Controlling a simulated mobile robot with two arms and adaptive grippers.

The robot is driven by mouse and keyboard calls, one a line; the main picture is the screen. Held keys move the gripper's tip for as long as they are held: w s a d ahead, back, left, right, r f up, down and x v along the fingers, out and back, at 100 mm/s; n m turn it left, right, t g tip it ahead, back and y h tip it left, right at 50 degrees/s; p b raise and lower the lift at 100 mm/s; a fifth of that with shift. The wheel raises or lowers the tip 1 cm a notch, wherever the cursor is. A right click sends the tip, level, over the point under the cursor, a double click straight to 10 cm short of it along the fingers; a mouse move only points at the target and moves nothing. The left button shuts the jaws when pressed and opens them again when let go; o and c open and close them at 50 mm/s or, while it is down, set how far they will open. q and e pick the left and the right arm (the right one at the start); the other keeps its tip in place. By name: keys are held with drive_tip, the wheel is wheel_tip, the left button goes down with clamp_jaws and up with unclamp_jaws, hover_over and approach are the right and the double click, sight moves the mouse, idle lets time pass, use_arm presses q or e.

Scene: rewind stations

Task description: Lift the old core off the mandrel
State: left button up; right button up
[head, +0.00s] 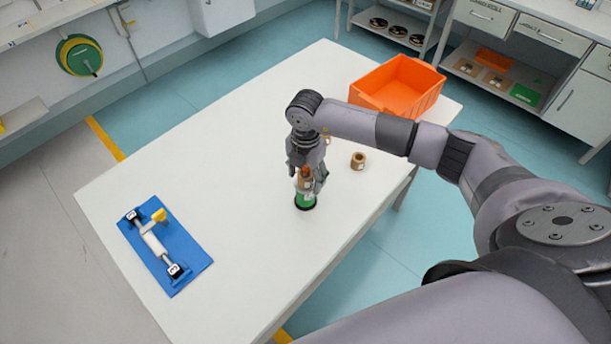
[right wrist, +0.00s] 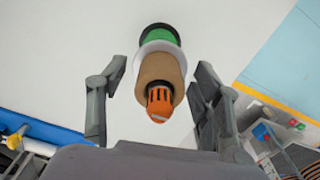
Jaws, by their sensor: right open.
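The old core (head: 304,184) is a small brown tube standing upright on the mandrel, above its green base (head: 305,201). In the right wrist view the brown core (right wrist: 160,70) sits around the mandrel, whose orange slotted top (right wrist: 160,103) sticks out towards me. A white disc (right wrist: 171,51) and the green base (right wrist: 158,36) lie beyond the core. My right gripper (head: 308,180) is pointed down over the mandrel. Its open fingers (right wrist: 159,72) are on either side of the core, with gaps showing. The gripper hides part of the core in the head view. My left gripper is not in view.
Another brown core (head: 358,160) stands on the white table (head: 250,130), right of the mandrel. An orange bin (head: 425,88) is at the table's far right. A blue mat (head: 190,255) with a yellow-handled roller fixture (head: 157,240) lies left. The table between is clear.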

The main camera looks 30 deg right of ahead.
drive_tip(key=shift+c, duration=0.5)
drive_tip(key=c, duration=0.9)
drive_tip(key=shift+r, duration=0.1)
